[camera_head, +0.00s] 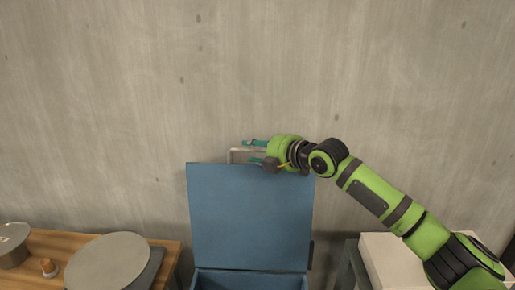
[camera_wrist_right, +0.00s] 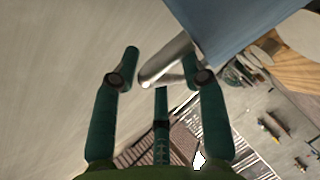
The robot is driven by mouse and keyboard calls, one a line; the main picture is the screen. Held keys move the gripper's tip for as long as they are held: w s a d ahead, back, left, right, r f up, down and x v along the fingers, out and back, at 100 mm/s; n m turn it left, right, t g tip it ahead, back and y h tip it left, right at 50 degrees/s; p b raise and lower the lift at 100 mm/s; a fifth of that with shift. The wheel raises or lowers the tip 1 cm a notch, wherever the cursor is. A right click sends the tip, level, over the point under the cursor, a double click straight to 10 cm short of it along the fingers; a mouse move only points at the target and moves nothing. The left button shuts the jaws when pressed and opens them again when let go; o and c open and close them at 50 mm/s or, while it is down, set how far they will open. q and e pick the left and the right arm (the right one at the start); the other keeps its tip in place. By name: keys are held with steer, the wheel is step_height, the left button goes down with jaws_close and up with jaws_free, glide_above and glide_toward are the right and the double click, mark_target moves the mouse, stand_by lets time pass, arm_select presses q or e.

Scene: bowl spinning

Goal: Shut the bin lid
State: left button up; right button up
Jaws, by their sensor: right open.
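The blue bin (camera_head: 250,279) stands low in the middle of the head view, cut off by the bottom edge. Its blue lid (camera_head: 250,215) is raised, standing about upright against the grey wall side. A pale metal handle (camera_head: 233,154) shows above the lid's top edge; it also shows in the right wrist view (camera_wrist_right: 165,65). My right gripper (camera_head: 252,151) is at the lid's top edge, open, its teal fingers around the handle's right part. In the right wrist view, the gripper (camera_wrist_right: 160,72) has the handle between its spread fingers; contact cannot be told. My left gripper is not in view.
A wooden table (camera_head: 50,246) at left holds a round grey disc (camera_head: 107,262), a metal pot (camera_head: 13,245) and a small wooden piece (camera_head: 48,268). A white-topped stand (camera_head: 385,262) is at right. The wall (camera_head: 120,90) is close behind the lid.

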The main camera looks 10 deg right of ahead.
jaws_close()
steer(key=shift+s, duration=0.45)
steer(key=s+a+f+n+t+b, duration=0.1)
steer(key=s+b, duration=0.4)
steer(key=s, duration=0.6)
steer(key=s+a+f+n+t+y+b, duration=0.1)
steer(key=s+a+f+n+t+b, duration=0.1)
steer(key=s+b, duration=0.4)
steer(key=shift+s+a+n+t+y, duration=0.35)
steer(key=shift+s+a, duration=0.45)
steer(key=shift+s, duration=1.7)
